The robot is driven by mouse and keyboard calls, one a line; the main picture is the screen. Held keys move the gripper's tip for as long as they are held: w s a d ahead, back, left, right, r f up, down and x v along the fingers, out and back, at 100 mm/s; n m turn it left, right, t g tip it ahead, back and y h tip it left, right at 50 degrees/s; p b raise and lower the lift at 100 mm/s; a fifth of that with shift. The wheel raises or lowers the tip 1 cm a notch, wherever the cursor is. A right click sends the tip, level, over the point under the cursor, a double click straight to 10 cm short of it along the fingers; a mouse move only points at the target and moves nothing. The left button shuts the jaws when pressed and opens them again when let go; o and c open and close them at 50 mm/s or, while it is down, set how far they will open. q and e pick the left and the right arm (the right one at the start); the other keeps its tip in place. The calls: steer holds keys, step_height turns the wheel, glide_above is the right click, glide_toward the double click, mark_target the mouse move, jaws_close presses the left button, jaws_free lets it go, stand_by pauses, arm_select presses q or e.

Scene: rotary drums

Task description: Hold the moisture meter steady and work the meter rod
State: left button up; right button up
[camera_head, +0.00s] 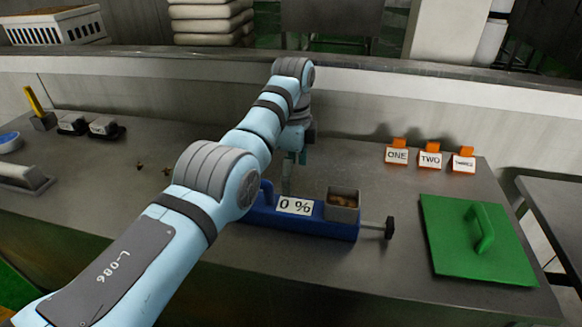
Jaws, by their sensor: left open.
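The blue moisture meter (325,229) lies on the grey table, right of my left arm's elbow. Its white display (295,206) reads "0 %". A grey square cup (343,214) at its right end holds something brown. The meter rod (376,225) sticks out of the right end and ends in a dark knob (390,228). My left gripper (288,182) points down, open, just behind the meter's left half in the picture; I cannot tell whether it touches it. My arm hides the meter's left end. My right gripper is not in view.
Orange card holders (430,156) marked ONE, TWO and a third stand at the back right. A green lid-like plate (450,250) with a handle lies at the right. Small dark-based blocks (105,127) and a yellow-handled tool (36,105) are at the left. A low wall runs behind.

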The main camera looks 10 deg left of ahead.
mark_target(292, 206)
arm_select(q)
step_height(292, 206, down, 11)
steer(key=shift+w+a, duration=0.1)
steer(key=c, duration=1.9)
